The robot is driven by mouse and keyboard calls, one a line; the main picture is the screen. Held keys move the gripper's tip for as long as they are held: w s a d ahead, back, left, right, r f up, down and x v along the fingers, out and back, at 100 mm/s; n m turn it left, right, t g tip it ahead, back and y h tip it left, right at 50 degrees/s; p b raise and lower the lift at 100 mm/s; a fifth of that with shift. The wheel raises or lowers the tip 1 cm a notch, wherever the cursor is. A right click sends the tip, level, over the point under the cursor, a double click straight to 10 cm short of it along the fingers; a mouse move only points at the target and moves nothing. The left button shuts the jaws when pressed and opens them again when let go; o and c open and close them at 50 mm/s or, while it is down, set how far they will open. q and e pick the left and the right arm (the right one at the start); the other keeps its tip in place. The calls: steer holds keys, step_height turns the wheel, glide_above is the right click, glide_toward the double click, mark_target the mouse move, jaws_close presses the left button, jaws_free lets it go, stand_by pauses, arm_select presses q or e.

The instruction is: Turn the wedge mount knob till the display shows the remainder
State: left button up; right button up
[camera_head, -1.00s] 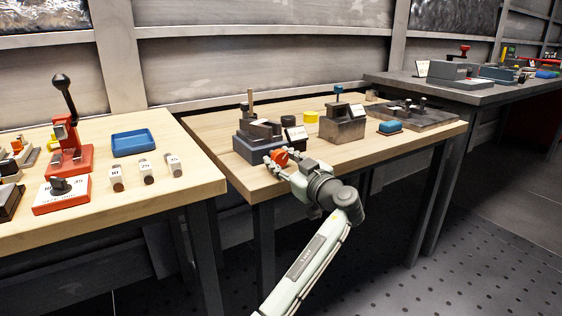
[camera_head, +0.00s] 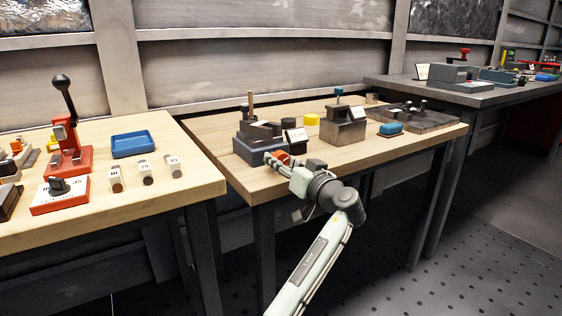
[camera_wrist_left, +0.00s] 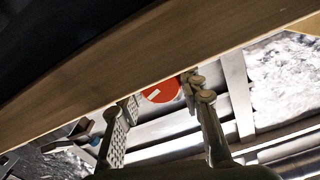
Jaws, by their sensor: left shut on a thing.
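The wedge mount (camera_head: 250,149) is a dark grey-blue block with a wedge-shaped top and an upright post, near the front left of the middle table. Its red knob (camera_head: 283,157) is on the side facing me, mostly covered by my gripper in the head view. In the left wrist view the knob (camera_wrist_left: 163,91) shows as a red disc with a white mark, between the fingers. My left gripper (camera_head: 279,164) is shut on the knob. A small pale display plate (camera_head: 296,137) stands beside the mount; its reading is too small to make out. My right gripper is not in view.
The left table holds a red lever press (camera_head: 70,152), a blue tray (camera_head: 132,144) and several numbered pieces. The table's front edge lies under my wrist.

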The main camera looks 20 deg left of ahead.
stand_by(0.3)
arm_select(q)
steer(key=o, duration=0.9)
steer(key=shift+s+d, duration=0.1)
steer(key=v, duration=1.2)
